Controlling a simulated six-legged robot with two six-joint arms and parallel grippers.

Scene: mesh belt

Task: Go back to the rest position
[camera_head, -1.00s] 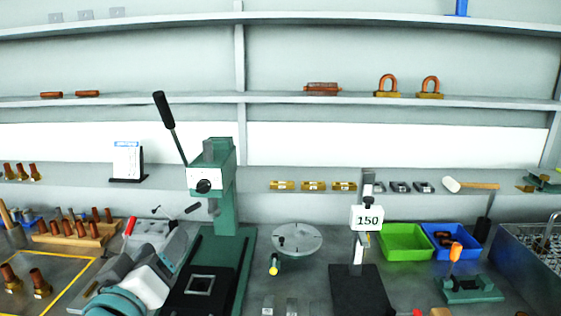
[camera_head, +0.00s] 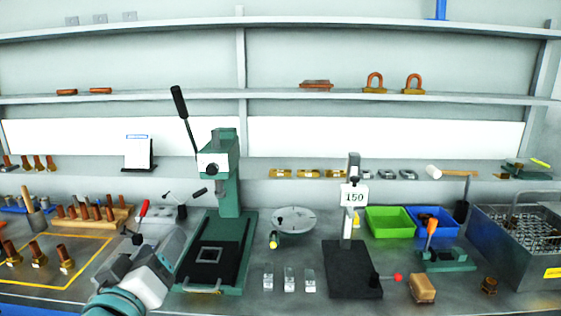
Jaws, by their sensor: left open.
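My left gripper (camera_head: 146,252) is at the lower left, at the end of my grey, white and teal arm. It is open and I see nothing held in it. It is over the bench, left of the green hand press (camera_head: 218,250) and right of the yellow-outlined area. A red-handled clamp (camera_head: 141,212) shows just beyond the gripper; whether they touch I cannot tell. My right gripper is not in view.
Copper-coloured pieces stand in a wooden rack (camera_head: 121,214) at left. A dark-based gauge stand (camera_head: 351,272), green bin (camera_head: 389,222), blue bin (camera_head: 447,228) and mesh-filled metal tub (camera_head: 501,247) occupy the right. Shelves cross the back wall.

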